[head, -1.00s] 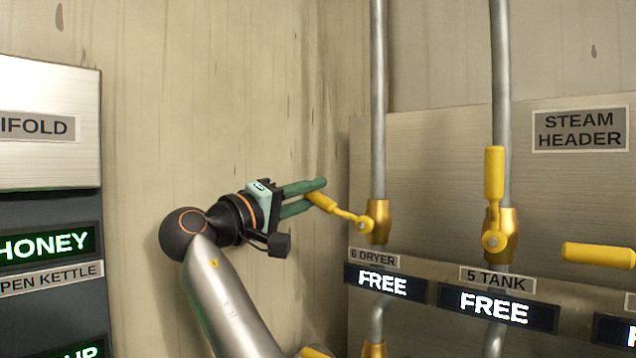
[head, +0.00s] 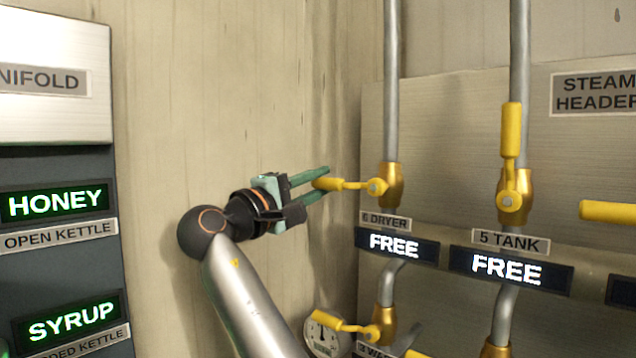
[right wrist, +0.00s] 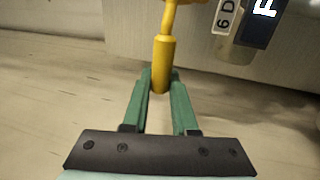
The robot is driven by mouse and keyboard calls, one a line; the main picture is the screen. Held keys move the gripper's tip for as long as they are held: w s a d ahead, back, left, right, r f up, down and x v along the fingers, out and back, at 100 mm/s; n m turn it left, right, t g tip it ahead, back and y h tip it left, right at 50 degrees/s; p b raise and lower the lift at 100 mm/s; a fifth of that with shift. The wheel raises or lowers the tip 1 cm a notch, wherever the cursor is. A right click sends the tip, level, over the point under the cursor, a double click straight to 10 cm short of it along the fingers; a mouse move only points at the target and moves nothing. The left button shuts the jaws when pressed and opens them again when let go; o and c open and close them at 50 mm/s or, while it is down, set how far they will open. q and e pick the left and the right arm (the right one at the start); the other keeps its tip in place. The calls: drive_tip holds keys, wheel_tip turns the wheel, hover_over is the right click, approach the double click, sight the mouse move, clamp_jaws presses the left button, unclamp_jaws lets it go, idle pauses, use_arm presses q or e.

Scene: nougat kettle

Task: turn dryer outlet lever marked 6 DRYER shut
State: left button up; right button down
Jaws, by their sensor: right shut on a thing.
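The 6 DRYER lever (head: 345,185) is yellow and sticks out to the left of its brass valve (head: 392,186) on a vertical pipe, close to level. Below the valve are a "6 DRYER" label (head: 385,221) and a display (head: 397,246) reading FREE. My right gripper (head: 322,182) is shut on the free end of the lever, with its green fingers on either side. The right wrist view shows the lever's yellow grip (right wrist: 163,65) between the fingertips (right wrist: 162,85). My left gripper is not in view.
The 5 TANK valve (head: 514,190) is to the right with its yellow lever (head: 511,130) upright. Another yellow lever (head: 608,211) lies level at the right edge. Below are a lower yellow lever (head: 338,324) and a round gauge (head: 322,335). A display panel (head: 60,235) stands at the left.

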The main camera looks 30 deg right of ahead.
drive_tip(key=shift+f, duration=0.1)
drive_tip(key=c, duration=0.7)
unclamp_jaws()
drive_tip(key=b+v, duration=0.2)
drive_tip(key=v, duration=1)
drive_tip(key=shift+a, duration=0.25)
